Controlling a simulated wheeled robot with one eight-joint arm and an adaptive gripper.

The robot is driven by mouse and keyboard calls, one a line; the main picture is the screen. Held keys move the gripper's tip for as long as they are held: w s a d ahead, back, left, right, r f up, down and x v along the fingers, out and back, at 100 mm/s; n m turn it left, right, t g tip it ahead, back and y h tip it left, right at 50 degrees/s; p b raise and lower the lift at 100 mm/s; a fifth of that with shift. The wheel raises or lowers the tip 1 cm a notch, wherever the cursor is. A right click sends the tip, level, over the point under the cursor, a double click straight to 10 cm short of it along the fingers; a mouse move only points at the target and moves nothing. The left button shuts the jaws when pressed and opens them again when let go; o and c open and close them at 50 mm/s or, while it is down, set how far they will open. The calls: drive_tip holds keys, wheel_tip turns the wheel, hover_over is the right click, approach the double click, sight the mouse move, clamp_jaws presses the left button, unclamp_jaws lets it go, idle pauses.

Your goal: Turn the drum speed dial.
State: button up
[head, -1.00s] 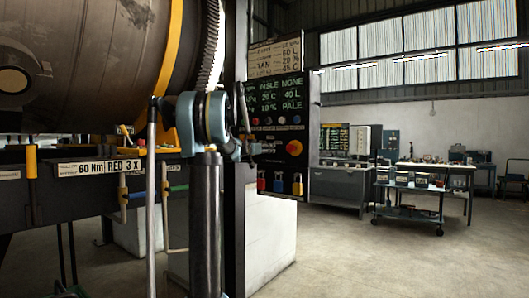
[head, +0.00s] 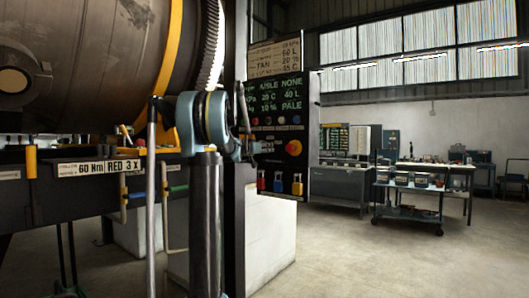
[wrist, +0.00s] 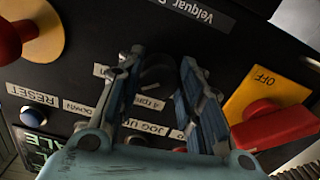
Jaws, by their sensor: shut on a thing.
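My gripper (wrist: 160,82) is closed around a dark round knob (wrist: 157,72) on the black control panel (wrist: 75,75) in the wrist view. The fingers lie on either side of it. The knob is black on black, and its pointer and scale cannot be read; I take it for the drum speed dial. In the head view the same control panel (head: 273,150) stands beyond my arm, which hides the knob and most of the gripper.
Close by on the panel are a red mushroom button on a yellow plate (wrist: 36,38), a blue RESET button (wrist: 32,116) and a red OFF switch handle (wrist: 272,127). The large drum (head: 100,60) stands left. Open floor (head: 340,255) and a cart (head: 408,200) are on the right.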

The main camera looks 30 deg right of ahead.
drive_tip(key=n, duration=1)
drive_tip(key=shift+w+a+n, duration=0.1)
drive_tip(key=shift+a+n, duration=0.05)
drive_tip(key=shift+n, duration=0.25)
drive_tip(key=n, duration=0.3)
drive_tip(key=shift+n, duration=0.3)
drive_tip(key=shift+r+n, duration=0.1)
drive_tip(key=shift+n, duration=4)
drive_tip(key=o, duration=1.1)
drive_tip(key=shift+c, duration=0.2)
